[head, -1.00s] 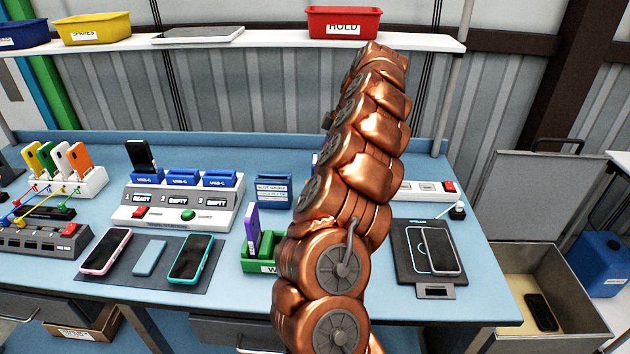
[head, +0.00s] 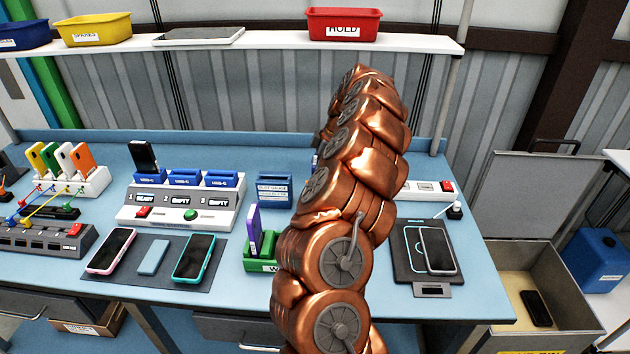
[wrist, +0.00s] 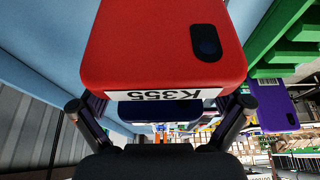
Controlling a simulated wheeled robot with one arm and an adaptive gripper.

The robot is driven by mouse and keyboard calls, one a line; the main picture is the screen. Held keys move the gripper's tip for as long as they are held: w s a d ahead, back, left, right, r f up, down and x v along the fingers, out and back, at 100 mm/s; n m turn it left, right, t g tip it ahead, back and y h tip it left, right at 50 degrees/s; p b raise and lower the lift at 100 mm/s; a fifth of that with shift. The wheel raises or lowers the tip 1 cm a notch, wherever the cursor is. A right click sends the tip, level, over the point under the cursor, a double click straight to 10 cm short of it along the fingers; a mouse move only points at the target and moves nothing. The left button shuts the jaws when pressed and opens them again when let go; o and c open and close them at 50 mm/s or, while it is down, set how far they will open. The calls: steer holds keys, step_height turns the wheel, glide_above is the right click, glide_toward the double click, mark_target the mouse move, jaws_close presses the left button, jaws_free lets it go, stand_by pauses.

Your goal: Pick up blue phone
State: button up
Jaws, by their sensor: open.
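In the wrist view my open gripper (wrist: 160,112) has its fingers apart, with a red phone (wrist: 165,50) marked K355 close in front, spanning the gap; it does not look gripped. A violet-blue phone (wrist: 273,105) is to the right, outside the fingers, by a green rack (wrist: 285,45). In the head view a violet-blue phone (head: 253,225) stands upright in a green holder (head: 260,265), left of my arm. My gripper is hidden behind my copper arm there. A teal-edged phone (head: 194,257) lies flat on a dark mat.
A pink-edged phone (head: 111,250) lies on the mat. A white charging station (head: 180,213) stands behind it, and a blue block (head: 274,190) is near the green holder. A phone lies on a dark pad (head: 407,268) at right.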

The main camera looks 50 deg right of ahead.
steer(key=c, duration=1.1)
